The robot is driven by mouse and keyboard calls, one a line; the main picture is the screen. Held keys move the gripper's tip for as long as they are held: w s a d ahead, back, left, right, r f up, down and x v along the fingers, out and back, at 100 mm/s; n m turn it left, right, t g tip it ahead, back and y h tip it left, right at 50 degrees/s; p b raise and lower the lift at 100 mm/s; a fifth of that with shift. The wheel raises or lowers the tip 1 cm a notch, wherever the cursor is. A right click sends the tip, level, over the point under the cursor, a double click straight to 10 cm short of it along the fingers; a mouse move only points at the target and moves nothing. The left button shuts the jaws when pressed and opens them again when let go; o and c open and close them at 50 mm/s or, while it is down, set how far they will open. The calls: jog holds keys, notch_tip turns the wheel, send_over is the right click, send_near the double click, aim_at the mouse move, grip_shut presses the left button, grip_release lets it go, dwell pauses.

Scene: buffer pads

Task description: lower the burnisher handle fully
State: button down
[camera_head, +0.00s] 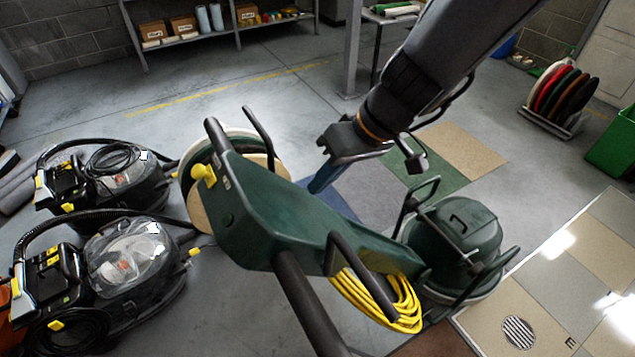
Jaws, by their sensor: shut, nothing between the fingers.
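The burnisher has a dark green motor body (458,235) standing low at the right of centre. Its long green handle (285,210) reaches from there up and left toward the camera, so it looks raised and tilted. The handle has black grip bars, a yellow knob and a coil of yellow cable hanging below it.
Two vacuum-like machines (130,265) with black hoses stand at the left. A rack of coloured pads (560,90) and a green bin (613,145) are at the right. A shelf with boxes (165,35) is at the back. Grey floor (230,85) lies clear behind the burnisher.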

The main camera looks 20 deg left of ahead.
jog(key=s+a+r+v, duration=0.1)
jog(key=v, duration=1.1)
jog(key=w+d+f+g+p, duration=0.1)
jog(key=d+f+g+p, duration=0.1)
jog(key=d+g+p, duration=0.4)
jog(key=shift+m+t+h, duration=0.4)
jog(key=x, duration=0.4)
jog(key=p+x, duration=0.1)
jog(key=x, duration=0.8)
jog(key=shift+s+d+f, duration=0.2)
jog(key=shift+s+f, duration=0.1)
jog(key=shift+s, duration=0.05)
jog(key=shift+f, duration=0.1)
